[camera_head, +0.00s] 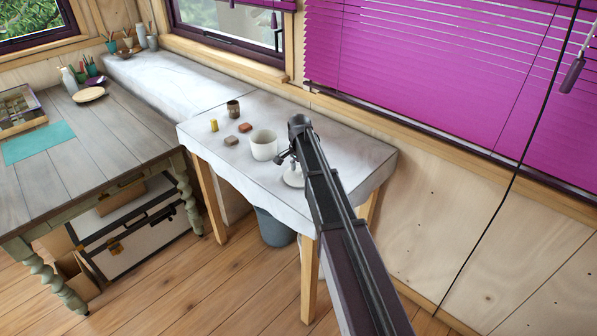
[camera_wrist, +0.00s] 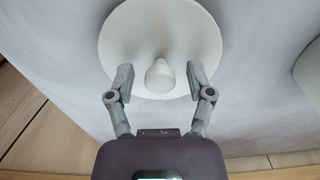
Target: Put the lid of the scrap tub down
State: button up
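The white round lid (camera_wrist: 125,35) with a knob (camera_wrist: 159,78) in its middle appears to lie on the cloth-covered table. In the head view the lid (camera_head: 293,179) is partly hidden behind my arm. My gripper (camera_wrist: 158,80) is open, with one finger on each side of the knob and a visible gap to it on both sides. In the head view my gripper (camera_head: 285,159) is small and over the lid. A white tub (camera_head: 264,146), open at the top, stands on the table to the left of the lid. Part of a pale object (camera_wrist: 309,70) shows at the wrist view's right edge.
On the white-clothed table (camera_head: 345,150) are a dark cup (camera_head: 233,109), a yellow item (camera_head: 214,125) and two reddish-brown blocks (camera_head: 245,127). A blue-grey bucket (camera_head: 273,228) stands beneath. A wooden desk (camera_head: 90,135) is at left; the wall with purple blinds (camera_head: 430,70) is behind.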

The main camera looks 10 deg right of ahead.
aim_at(299, 169)
jog(key=shift+r, duration=0.25)
notch_tip(299, 169, up, 12)
jog(key=p, duration=1.2)
jog(key=shift+p, duration=0.3)
jog(key=shift+r, duration=0.1)
dwell(0.5)
jog(key=s+n, duration=1.1)
jog(key=s, duration=1.8)
jog(key=shift+a, duration=0.15)
notch_tip(299, 169, down, 5)
jog(key=b, duration=0.5)
